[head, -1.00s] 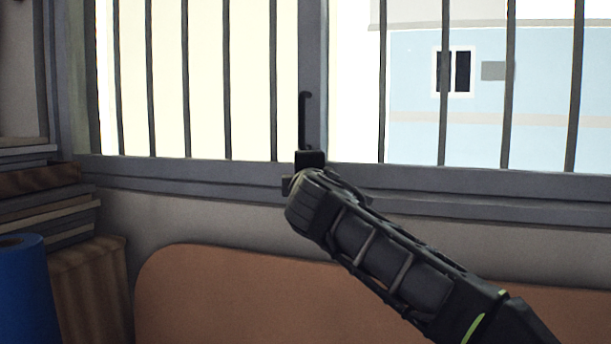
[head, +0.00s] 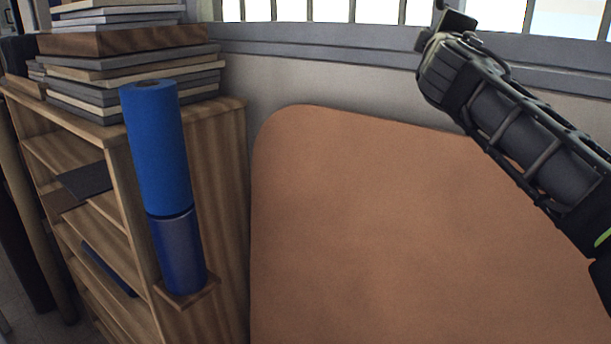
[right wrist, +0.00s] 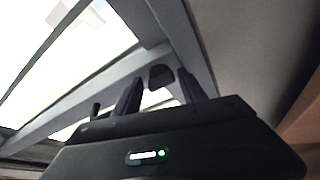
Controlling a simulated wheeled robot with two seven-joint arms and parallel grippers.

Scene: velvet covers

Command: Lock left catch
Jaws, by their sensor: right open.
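My right gripper (head: 447,20) is at the window's lower frame, near the top edge of the head view. In the right wrist view its two dark fingers (right wrist: 160,84) are apart. A small dark rounded piece (right wrist: 161,73) on the grey window frame shows between the fingertips. It looks like part of the catch, but I cannot tell whether the fingers touch it. The catch's upright handle is out of the head view now. My left gripper is not in view.
The window frame (head: 300,40) with vertical bars runs along the top. Below it is a brown rounded panel (head: 370,230). At left, a wooden shelf (head: 222,190) holds stacked flat boards or books (head: 130,70). A blue roll (head: 158,150) stands against its side.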

